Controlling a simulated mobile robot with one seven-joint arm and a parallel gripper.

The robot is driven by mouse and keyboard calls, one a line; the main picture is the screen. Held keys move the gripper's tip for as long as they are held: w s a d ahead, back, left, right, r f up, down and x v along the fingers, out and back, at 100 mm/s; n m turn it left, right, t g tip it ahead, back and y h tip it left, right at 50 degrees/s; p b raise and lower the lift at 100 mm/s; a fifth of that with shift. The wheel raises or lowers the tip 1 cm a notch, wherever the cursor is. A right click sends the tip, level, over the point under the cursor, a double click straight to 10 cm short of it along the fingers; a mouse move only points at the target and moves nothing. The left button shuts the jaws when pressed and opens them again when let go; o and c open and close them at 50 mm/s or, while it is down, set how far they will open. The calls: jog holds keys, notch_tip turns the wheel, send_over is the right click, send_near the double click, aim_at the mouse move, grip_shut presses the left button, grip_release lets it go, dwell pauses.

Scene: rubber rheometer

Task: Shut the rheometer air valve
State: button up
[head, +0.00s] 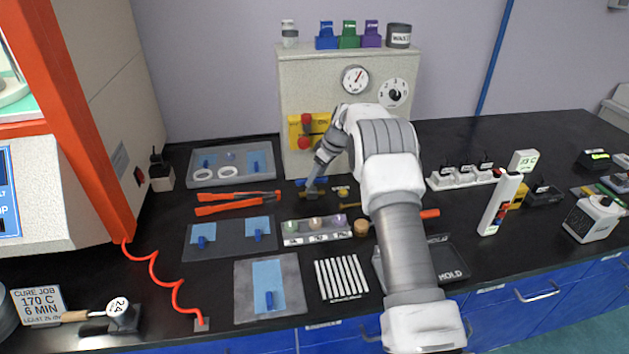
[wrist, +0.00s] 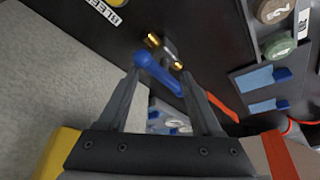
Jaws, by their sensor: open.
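The air valve shows in the wrist view as a small metal body with brass ends (wrist: 166,48) and a blue lever (wrist: 158,73). In the head view my gripper (head: 313,190) points down at the black bench in front of the grey cabinet. A bit of the blue lever (head: 300,182) shows beside it there, and my arm hides part of the surroundings.
The grey cabinet (head: 300,110) with a pressure gauge (head: 355,79) and a dial (head: 393,93) stands close behind. A yellow-and-red part (head: 298,130) juts from its front. Orange tongs (head: 235,202) and a sample tray (head: 289,236) lie nearby.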

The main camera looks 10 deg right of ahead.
jog(key=shift+x, duration=1.2)
